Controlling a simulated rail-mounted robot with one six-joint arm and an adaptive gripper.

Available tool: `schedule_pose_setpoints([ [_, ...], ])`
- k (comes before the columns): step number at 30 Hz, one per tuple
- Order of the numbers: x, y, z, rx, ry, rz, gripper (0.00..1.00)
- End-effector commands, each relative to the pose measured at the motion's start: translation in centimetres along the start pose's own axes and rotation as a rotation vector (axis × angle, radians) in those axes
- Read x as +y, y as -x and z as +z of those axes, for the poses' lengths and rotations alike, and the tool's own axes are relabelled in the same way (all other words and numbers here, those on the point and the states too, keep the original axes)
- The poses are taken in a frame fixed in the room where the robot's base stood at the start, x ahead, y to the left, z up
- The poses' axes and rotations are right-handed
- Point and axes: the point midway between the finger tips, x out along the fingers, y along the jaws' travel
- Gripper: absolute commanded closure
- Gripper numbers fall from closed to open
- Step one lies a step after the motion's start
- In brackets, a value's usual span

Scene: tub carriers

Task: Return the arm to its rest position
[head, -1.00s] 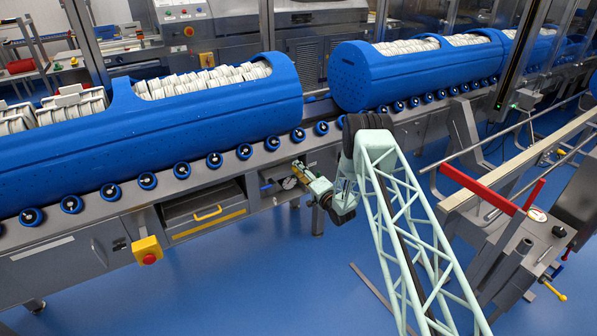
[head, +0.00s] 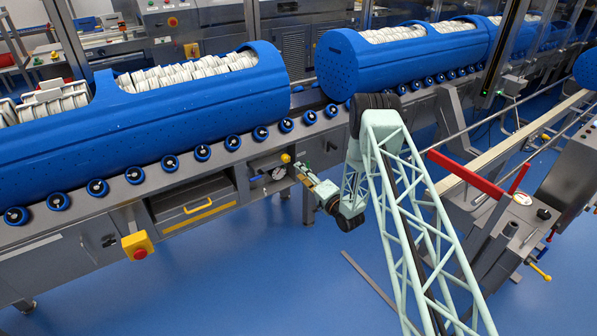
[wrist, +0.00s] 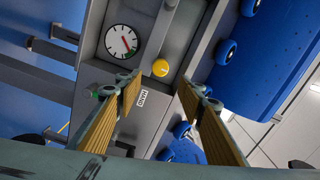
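My arm's pale green lattice link reaches up from the bottom right of the head view, with the wrist hanging at its far end. My gripper (head: 302,176) points left towards a grey control panel on the conveyor's front. In the wrist view my gripper (wrist: 160,90) has its two yellow-ribbed fingers spread apart with nothing between them. A yellow knob (wrist: 160,67) on the panel shows beyond the fingertips, apart from them. A round white gauge (wrist: 122,41) with a red needle is beside it. In the head view the knob (head: 286,158) and gauge (head: 278,173) are left of the fingers.
Blue perforated tubs (head: 150,120) (head: 400,62) filled with white pieces lie on the roller conveyor behind my arm. A yellow box with a red button (head: 138,246) projects from its front. A red bar (head: 465,176) and railings stand right of my arm. Blue floor is open in front.

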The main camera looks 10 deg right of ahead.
Motion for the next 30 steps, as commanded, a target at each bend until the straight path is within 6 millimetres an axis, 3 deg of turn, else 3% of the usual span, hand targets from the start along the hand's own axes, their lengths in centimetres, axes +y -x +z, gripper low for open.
schedule_pose_setpoints([
  [20,-0.3,0.0,-0.1,0.0,0.007,0.003,0.64],
  [30,-3.5,-1.3,-1.6,0.002,0.074,0.052,0.64],
])
